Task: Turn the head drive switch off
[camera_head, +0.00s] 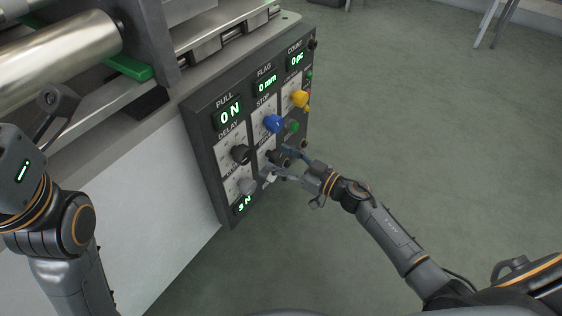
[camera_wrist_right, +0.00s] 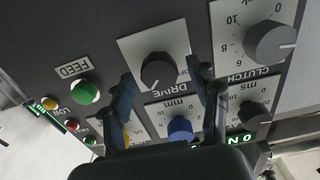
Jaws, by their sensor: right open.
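The drive switch is a black rotary knob (camera_wrist_right: 158,72) on a pale plate, with the label DRIVE upside down in the right wrist view. In the head view a dark knob (camera_head: 279,157) shows low on the panel, partly behind my right gripper. My right gripper (camera_head: 276,165) is open and empty at the panel face. In the wrist view its two fingers (camera_wrist_right: 160,68) stand on either side of the drive knob; I cannot tell whether they touch it. The knob's exact setting is too small to read. My left arm is at the left edge, its fingers out of view.
The control panel (camera_head: 218,165) also carries a grey clutch dial (camera_wrist_right: 270,42), a green feed button (camera_wrist_right: 84,91), a blue knob (camera_head: 273,123), a yellow knob (camera_head: 299,98) and a black knob (camera_head: 240,154), all close together. Open floor (camera_head: 430,110) lies right of the panel.

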